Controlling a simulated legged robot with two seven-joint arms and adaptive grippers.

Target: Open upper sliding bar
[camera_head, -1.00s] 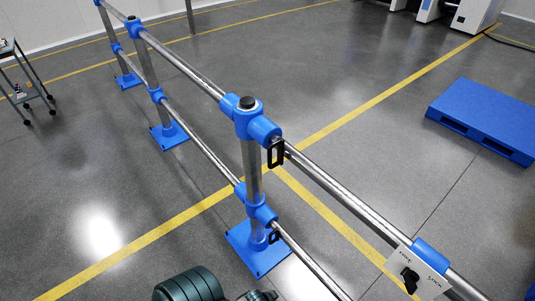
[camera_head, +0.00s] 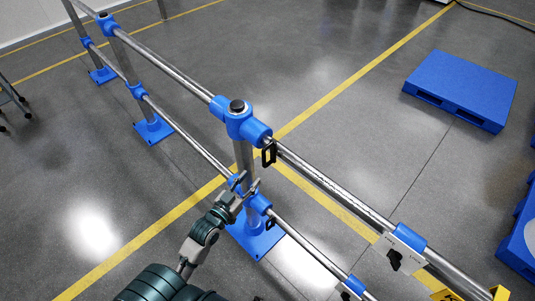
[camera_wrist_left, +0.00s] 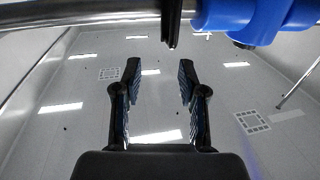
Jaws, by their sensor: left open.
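The upper sliding bar (camera_head: 335,190) is a silver metal rail running from the blue post fitting (camera_head: 240,120) to the lower right. A black handle (camera_head: 269,153) hangs from it beside the fitting. My left gripper (camera_head: 248,184) is open and empty, in front of the post and below and left of the handle in the head view. In the left wrist view, the open fingers (camera_wrist_left: 160,64) point up toward the black handle (camera_wrist_left: 171,25), which appears between and beyond the fingertips. I see no contact. My right gripper is out of view.
A lower rail (camera_head: 310,255) runs below, with its own small black handle (camera_head: 270,223). A white label plate with a black latch (camera_head: 394,258) sits on the upper rail at right. Blue base plates (camera_head: 255,240) stand on the floor. A blue pallet (camera_head: 460,88) lies clear at right.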

